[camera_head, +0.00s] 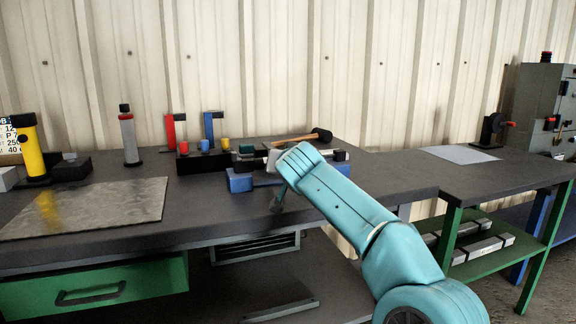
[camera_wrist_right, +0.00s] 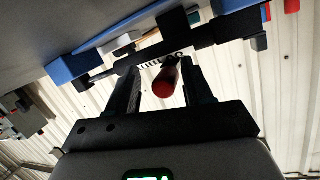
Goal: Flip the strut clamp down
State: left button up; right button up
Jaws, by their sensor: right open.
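My right gripper (camera_wrist_right: 158,70) is open in the right wrist view. A red rounded handle end (camera_wrist_right: 166,84) shows between its two dark fingers, apart from both as far as I can see. It looks like the strut clamp's handle, but the clamp body is not clear. A black bar (camera_wrist_right: 133,62) crosses just beyond the fingertips. In the head view, my right gripper (camera_head: 279,197) is a dark shape at the bench's front edge, in front of a blue fixture (camera_head: 240,183). My teal right forearm hides part of this fixture and the clamp. My left gripper is not in view.
A hammer (camera_head: 321,135) lies behind the fixture. Blue and red upright tools (camera_head: 171,131) stand at the back, with a grey cylinder (camera_head: 129,138) and a yellow one (camera_head: 31,150) further left. A metal sheet (camera_head: 90,208) lies flat on the left bench. The right bench (camera_head: 490,178) has free room.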

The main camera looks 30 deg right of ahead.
jog(key=b+v, duration=0.2)
jog(key=v, duration=0.6)
jog(key=shift+s+a, duration=0.1)
jog(key=shift+s, duration=0.05)
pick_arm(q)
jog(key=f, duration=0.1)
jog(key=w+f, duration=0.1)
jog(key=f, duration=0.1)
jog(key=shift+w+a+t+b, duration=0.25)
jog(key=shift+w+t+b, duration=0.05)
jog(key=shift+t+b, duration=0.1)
pick_arm(e)
jog(key=v, duration=0.7)
jog(key=shift+s, duration=0.25)
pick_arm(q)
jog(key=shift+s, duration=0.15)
pick_arm(e)
jog(key=shift+s+a+r, duration=0.1)
jog(key=shift+a+r, duration=0.05)
jog(key=shift+a, duration=0.05)
